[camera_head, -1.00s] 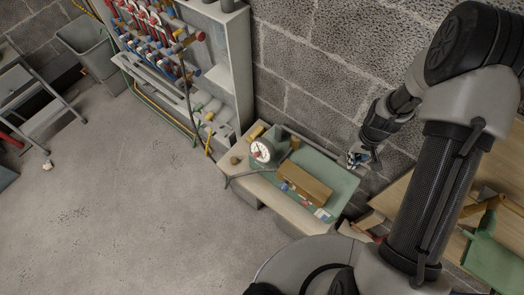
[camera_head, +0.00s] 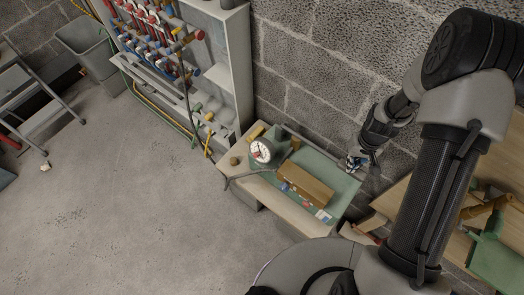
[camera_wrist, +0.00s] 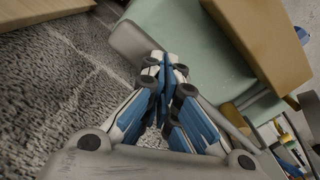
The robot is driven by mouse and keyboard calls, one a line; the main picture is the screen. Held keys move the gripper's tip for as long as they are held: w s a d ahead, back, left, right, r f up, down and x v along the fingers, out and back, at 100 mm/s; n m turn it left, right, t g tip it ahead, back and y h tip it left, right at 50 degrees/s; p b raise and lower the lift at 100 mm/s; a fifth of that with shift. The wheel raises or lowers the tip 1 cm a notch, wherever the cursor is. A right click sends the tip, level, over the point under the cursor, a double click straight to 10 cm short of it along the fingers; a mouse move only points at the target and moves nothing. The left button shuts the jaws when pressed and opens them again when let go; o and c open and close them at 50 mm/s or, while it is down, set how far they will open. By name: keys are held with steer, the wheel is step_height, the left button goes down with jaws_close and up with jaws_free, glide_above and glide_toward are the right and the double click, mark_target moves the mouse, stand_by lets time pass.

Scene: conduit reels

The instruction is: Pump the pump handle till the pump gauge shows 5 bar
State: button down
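The green pump (camera_head: 338,197) sits on a light bench block by the wall. Its round white gauge (camera_head: 262,150) faces me with a red mark or needle; the reading is too small to tell. A dark bar that looks like the pump handle (camera_head: 300,140) runs along the pump's wall side. My gripper (camera_head: 357,162) is above the pump's right back corner. In the wrist view, my gripper's blue fingertips (camera_wrist: 165,68) are together, with a grey rounded bar end (camera_wrist: 131,42) just beyond them, by the green pump body (camera_wrist: 180,25). I see nothing clearly clasped between them.
A manifold cabinet (camera_head: 232,75) with valves stands to the left. The block wall is close behind the gripper.

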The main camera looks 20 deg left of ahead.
steer(key=shift+f, duration=0.35)
step_height(320, 180, up, 11)
steer(key=p, duration=0.7)
steer(key=shift+p, duration=0.35)
steer(key=shift+f, duration=0.15)
steer(key=shift+f+b, duration=2.9)
steer(key=shift+f, duration=0.95)
steer(key=shift+f+b, duration=1.05)
steer(key=shift+f, duration=0.5)
step_height(320, 180, up, 11)
steer(key=p, duration=0.7)
steer(key=shift+p, duration=0.4)
